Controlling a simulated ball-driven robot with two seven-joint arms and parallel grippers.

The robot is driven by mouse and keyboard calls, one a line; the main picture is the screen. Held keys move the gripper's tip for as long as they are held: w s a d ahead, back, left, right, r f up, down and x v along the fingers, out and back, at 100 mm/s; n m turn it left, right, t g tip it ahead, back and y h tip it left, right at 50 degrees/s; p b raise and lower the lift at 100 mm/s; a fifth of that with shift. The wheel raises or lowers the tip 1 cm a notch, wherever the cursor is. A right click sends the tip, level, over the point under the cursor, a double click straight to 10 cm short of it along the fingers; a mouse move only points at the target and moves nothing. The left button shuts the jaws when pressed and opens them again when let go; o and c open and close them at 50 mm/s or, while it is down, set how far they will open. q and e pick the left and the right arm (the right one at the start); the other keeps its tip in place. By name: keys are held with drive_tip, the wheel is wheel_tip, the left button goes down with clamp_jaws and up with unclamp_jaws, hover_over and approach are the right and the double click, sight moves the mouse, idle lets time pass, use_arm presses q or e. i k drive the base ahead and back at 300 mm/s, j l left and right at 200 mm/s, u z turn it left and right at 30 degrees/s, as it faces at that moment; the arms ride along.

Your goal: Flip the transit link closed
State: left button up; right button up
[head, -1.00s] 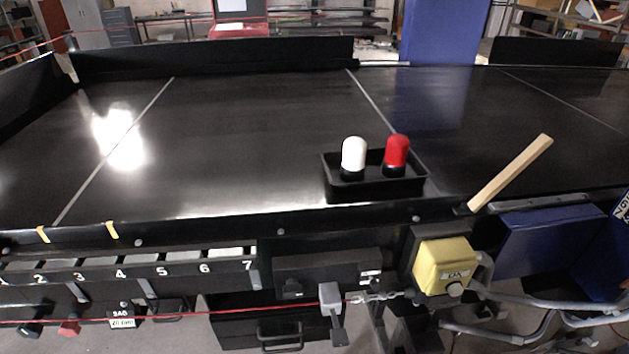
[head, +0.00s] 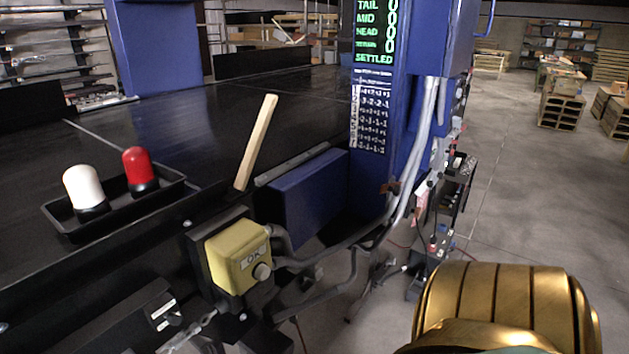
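I cannot pick out the transit link for certain. On the side of the blue detector housing (head: 405,110), small fittings (head: 440,190) show beside grey conduits, too small to tell apart. Neither of my grippers is in view. A gold ribbed part at the lower right looks like part of my own arm, with no fingers showing.
A yellow box (head: 236,258) with a knob sits on the conveyor's near side. A black tray (head: 64,222) holds a white lamp (head: 83,188) and a red lamp (head: 139,167). A wooden stick (head: 257,143) leans up from the conveyor (head: 230,115).

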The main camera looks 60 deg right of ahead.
sight(398, 188)
drive_tip(key=z, duration=2.35)
